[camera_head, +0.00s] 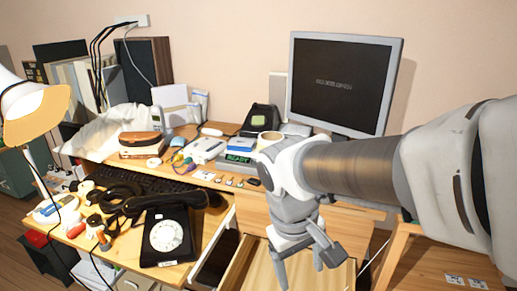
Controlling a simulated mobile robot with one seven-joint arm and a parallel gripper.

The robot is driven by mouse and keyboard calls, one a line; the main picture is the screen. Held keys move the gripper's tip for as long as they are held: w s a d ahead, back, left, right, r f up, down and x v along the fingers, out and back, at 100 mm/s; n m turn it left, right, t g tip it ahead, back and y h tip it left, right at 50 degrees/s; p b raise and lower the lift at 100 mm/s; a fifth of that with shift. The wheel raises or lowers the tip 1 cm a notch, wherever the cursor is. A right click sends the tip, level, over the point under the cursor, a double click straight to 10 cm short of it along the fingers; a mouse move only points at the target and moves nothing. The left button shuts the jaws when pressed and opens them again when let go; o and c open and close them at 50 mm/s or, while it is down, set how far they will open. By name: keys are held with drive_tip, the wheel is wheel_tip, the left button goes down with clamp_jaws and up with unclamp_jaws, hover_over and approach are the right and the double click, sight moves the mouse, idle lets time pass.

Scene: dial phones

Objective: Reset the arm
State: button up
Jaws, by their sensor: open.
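My arm reaches in from the right edge, with a brown-grey forearm and a white wrist. My gripper (300,268) points downward at its end. Its fingers stand apart with nothing between them. It hangs in front of the desk, over an open wooden drawer (240,268). A black rotary phone (166,236) with a white dial stands on the desk to the left of my gripper, apart from it. Its black handset (165,201) lies across the top. My arm hides part of the desk's right side.
A monitor (340,85) stands at the back right behind my arm. A lamp (35,110) stands at the left. Cables, boxes, a dark keyboard (150,179) and small gadgets crowd the desk. A wooden chair or stand (405,240) is at the lower right.

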drive_tip(key=s+d+r+m+t+y, duration=0.2)
drive_tip(key=s+d+r+m+t, duration=0.3)
drive_tip(key=d+r, duration=0.15)
wheel_tip(320, 180, up, 20)
drive_tip(key=p, duration=2.1)
drive_tip(key=shift+s+r, duration=0.15)
